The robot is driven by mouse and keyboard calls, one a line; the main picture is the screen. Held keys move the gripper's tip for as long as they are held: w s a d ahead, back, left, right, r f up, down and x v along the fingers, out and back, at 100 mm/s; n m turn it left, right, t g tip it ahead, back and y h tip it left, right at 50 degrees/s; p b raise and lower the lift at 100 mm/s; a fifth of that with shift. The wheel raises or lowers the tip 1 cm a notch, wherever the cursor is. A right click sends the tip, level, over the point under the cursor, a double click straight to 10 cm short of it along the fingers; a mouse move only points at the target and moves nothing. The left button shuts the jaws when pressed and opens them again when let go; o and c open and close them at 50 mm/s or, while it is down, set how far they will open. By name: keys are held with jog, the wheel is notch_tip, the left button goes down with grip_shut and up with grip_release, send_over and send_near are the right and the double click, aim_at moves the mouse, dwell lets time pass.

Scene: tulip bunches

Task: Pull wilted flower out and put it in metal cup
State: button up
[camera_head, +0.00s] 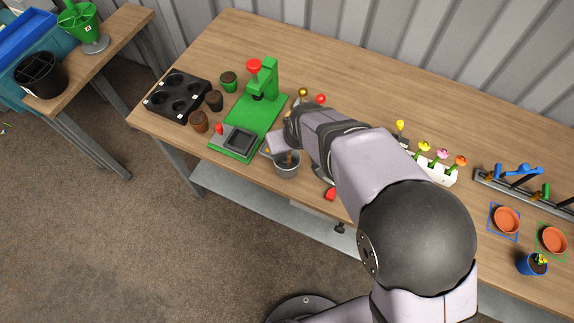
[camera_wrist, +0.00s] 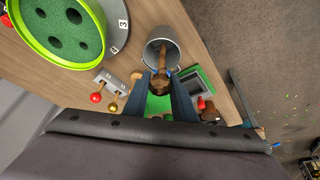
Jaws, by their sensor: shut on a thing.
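The metal cup (camera_head: 287,168) is a grey, open-topped cup near the table's front edge, just right of the green press. It also shows in the wrist view (camera_wrist: 175,44). My gripper (camera_wrist: 161,80) is shut on a brown wilted flower (camera_wrist: 160,84), with one dark finger on either side of it. The flower's brown upper part lies between the fingers, and a brown part reaches over the cup's opening in the wrist view. In the head view, brown (camera_head: 289,158) shows at the cup's mouth. My wrist hides most of the gripper there. Whether the flower touches the cup is unclear.
The green press (camera_head: 245,125) with a red knob stands left of the cup. A black tray (camera_head: 178,97) and small brown pots are farther left. Colourful flowers stand in a white holder (camera_head: 436,172) at right. Red and gold ball-topped levers (camera_wrist: 97,98) are near my gripper.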

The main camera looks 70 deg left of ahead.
jog(key=shift+f+b, duration=0.3)
jog(key=shift+f, duration=0.5)
jog(key=o, duration=1.1)
jog(key=shift+r, duration=0.15)
jog(key=shift+b+v, duration=1.3)
jog(key=shift+v, duration=2.25)
